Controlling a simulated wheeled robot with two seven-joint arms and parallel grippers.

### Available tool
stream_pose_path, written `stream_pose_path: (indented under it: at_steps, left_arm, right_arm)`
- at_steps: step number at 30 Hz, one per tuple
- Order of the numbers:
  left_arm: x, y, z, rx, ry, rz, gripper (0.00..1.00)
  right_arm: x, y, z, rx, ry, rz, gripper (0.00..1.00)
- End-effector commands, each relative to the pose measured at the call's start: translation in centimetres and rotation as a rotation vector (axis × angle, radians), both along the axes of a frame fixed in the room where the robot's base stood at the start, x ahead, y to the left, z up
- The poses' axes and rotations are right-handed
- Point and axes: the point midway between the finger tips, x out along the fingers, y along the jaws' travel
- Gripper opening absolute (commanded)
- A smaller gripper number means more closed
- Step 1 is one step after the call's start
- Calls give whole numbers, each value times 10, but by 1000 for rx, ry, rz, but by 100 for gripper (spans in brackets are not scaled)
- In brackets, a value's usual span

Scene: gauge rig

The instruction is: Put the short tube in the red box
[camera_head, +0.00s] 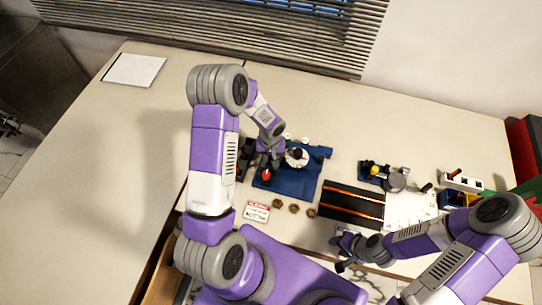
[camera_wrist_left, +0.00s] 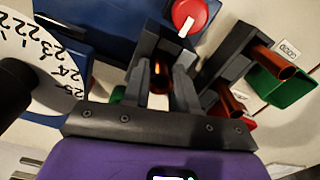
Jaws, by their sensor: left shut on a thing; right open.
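My left gripper (camera_head: 268,155) is low over the blue rig at the middle of the table. In the left wrist view its fingers (camera_wrist_left: 163,88) are shut on a small copper-coloured piece (camera_wrist_left: 160,75), probably the short tube, mostly hidden between them. Two other copper tube ends (camera_wrist_left: 276,62) show in a dark holder (camera_wrist_left: 240,60) just right of the fingers. A green box (camera_wrist_left: 287,85) is below one end. A bit of red (camera_wrist_left: 249,125), which may be the red box, shows below the other. My right gripper (camera_head: 340,250) is open near the table's front edge.
A red knob (camera_wrist_left: 189,15) and a numbered dial (camera_wrist_left: 35,60) are close to the left gripper. A black tray (camera_head: 350,205) with orange strips lies right of the blue base (camera_head: 290,188). Several brass pieces (camera_head: 294,209) lie in front.

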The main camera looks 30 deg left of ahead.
Motion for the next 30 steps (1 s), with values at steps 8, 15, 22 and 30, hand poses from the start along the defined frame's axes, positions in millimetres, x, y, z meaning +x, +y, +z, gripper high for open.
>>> stream_pose_path:
  at_steps: [8,15,22,30]
  left_arm:
    - [0,0,0,0,0,0,47]
    - [0,0,0,0,0,1,57]
    - [1,0,12,1,-3,1,57]
    - [0,0,57,1,-3,2,57]
  right_arm:
    - [0,0,0,0,0,0,43]
    - [0,0,0,0,0,0,43]
    - [0,0,1,0,0,0,43]
    - [0,0,4,0,0,0,43]
